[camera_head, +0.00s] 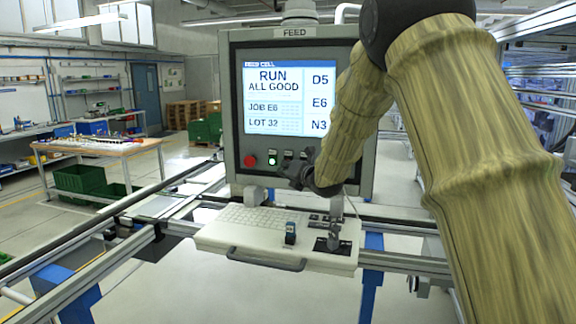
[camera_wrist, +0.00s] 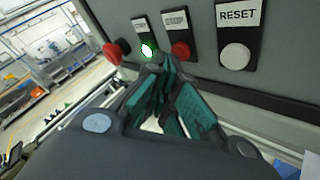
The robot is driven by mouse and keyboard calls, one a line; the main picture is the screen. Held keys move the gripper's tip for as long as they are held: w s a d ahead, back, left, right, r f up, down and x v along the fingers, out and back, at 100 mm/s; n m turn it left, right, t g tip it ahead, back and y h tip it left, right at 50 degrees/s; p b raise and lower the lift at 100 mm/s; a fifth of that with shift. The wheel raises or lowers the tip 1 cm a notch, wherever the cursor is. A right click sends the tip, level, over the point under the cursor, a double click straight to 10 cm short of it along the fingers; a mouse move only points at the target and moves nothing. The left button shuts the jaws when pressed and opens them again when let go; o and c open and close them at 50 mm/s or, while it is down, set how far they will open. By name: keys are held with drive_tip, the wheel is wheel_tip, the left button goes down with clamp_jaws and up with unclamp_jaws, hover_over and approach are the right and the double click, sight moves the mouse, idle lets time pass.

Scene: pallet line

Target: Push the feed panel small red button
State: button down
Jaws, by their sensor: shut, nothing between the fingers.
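The feed panel (camera_head: 232,110) stands upright ahead of me, with a lit screen (camera_head: 285,98) reading RUN, ALL GOOD. In the wrist view, the small red button (camera_wrist: 181,50) sits on its lower face, between a lit green button (camera_wrist: 147,50) and a white button (camera_wrist: 235,56) labelled RESET. My gripper (camera_wrist: 162,62) is shut and empty, its teal-padded fingers pointing at the panel. Its tips appear just below and between the green and small red buttons; whether they touch the panel I cannot tell. In the head view, my gripper (camera_head: 290,171) covers much of the button row's right part.
A larger red mushroom button (camera_wrist: 112,52) is left of the green one; it also shows in the head view (camera_head: 249,160). A keyboard shelf (camera_head: 215,236) with a front handle juts out below the panel. Conveyor rails (camera_head: 400,258) run on both sides.

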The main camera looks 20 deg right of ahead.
drive_tip(key=shift+w+d, duration=0.3)
drive_tip(key=shift+w, duration=0.2)
idle(1.2)
drive_tip(key=shift+b, duration=0.3)
drive_tip(key=shift+s+a+f+b, duration=0.1)
drive_tip(key=shift+s+a+b, duration=0.4)
drive_tip(key=shift+s+b, duration=0.25)
drive_tip(key=s+a+b, duration=0.1)
drive_tip(key=s, duration=0.1)
drive_tip(key=s+a+b, duration=0.2)
idle(0.4)
drive_tip(key=shift+d+f, duration=0.1)
idle(0.6)
